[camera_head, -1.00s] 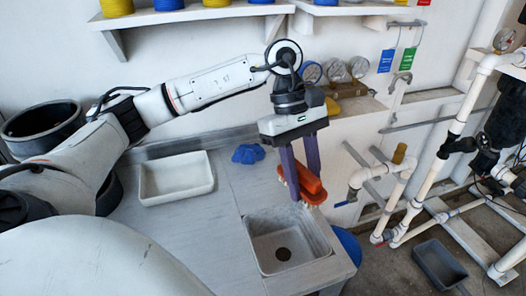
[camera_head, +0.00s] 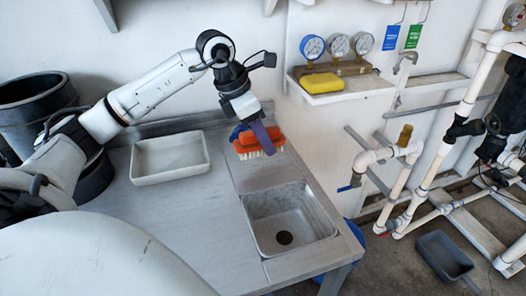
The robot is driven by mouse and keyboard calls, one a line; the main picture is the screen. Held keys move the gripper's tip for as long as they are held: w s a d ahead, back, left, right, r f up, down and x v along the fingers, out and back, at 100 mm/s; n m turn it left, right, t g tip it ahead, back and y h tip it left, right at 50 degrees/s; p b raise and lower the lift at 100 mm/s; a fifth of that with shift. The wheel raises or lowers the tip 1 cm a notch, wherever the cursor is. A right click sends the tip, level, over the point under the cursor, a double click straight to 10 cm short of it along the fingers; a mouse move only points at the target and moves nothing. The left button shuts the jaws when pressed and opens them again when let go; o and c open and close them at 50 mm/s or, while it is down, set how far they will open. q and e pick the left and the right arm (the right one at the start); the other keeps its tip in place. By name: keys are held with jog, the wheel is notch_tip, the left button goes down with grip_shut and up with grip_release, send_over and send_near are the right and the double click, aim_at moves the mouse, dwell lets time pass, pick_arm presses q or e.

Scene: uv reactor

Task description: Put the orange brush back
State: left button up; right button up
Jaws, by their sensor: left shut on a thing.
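My left gripper (camera_head: 262,138) is shut on the orange brush (camera_head: 245,147). The brush is roughly level, with its pale bristles facing down. It is behind the sink basin, over or on the back of the grey counter (camera_head: 211,215); I cannot tell whether the bristles touch the surface. A purple finger crosses the front of the brush and hides part of it. My right gripper is not in view.
A blue cloth (camera_head: 238,132) is partly hidden behind the brush. A white tray (camera_head: 170,177) stands left of it, and a sink basin (camera_head: 318,236) is in front. A wall shelf (camera_head: 340,93) at the right holds a yellow sponge (camera_head: 321,82) and gauges.

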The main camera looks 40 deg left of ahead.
aim_at(264, 152)
pick_arm(q)
jog(key=shift+f, duration=1.95)
jog(key=shift+f+b, duration=0.15)
jog(key=shift+b, duration=0.2)
jog(key=o, duration=0.9)
jog(key=shift+o, duration=0.2)
jog(key=p+v, duration=0.1)
jog(key=v, duration=1.1)
